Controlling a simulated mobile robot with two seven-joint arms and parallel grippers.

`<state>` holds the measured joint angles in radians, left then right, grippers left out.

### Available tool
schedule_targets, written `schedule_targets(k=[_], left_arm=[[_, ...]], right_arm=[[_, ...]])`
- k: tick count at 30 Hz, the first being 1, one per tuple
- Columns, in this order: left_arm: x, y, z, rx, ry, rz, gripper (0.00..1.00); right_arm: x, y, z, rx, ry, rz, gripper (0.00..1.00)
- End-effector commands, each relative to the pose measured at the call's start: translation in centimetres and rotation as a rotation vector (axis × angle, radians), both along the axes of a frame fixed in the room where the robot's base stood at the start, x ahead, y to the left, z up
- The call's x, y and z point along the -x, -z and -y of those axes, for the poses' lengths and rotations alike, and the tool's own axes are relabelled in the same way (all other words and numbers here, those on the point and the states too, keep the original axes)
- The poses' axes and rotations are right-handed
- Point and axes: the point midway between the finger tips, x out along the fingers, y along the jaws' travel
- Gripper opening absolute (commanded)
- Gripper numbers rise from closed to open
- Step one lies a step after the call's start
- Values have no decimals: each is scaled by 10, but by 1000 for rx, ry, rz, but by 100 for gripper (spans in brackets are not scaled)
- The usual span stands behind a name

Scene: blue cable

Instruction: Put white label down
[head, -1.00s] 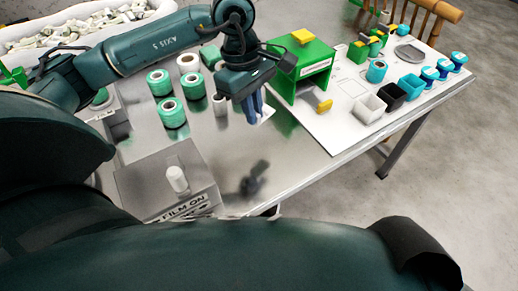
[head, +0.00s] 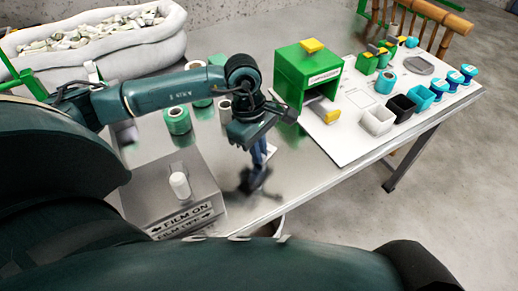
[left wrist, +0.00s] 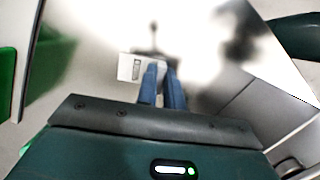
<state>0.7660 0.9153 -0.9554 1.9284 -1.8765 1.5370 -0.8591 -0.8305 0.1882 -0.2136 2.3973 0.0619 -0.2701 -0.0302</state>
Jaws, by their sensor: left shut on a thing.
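My left gripper (head: 260,160) points down over the metal table, with its blue fingers close together. In the left wrist view the fingers (left wrist: 163,85) are shut at the edge of a white label (left wrist: 131,68) with a small dark print on it. The label also shows in the head view (head: 271,151) as a small pale piece beside the fingers. It is close to the table top; I cannot tell whether it touches. My right gripper is not in view.
A green box (head: 303,80) with a yellow handle stands on a white board (head: 345,140) to the right. Small bins, including a black one (head: 402,108), stand on the board. Green rolls (head: 177,120) stand left of the gripper. A FILM ON box (head: 160,200) is nearer. Bare metal lies around the fingers.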

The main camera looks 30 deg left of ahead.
Motion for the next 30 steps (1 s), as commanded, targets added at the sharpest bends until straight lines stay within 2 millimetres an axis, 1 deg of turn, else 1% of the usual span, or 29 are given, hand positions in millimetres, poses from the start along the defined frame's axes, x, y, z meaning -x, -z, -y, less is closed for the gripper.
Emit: schedule_targets(k=[8,9,16,22,25,28,30], left_arm=[[0,4,0,1,1,0,0],[0,2,0,1,1,0,12],[0,2,0,0,0,-1,30],[0,2,0,0,0,-1,30],[0,-2,0,0,0,0,30],[-1,-12,-2,0,0,2,30],[-2,-25,-4,1,0,5,30]], right_arm=[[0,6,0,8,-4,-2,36],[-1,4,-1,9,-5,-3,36],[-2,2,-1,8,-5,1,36],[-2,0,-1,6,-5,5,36],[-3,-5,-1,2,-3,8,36],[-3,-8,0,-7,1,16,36],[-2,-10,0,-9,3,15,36]])
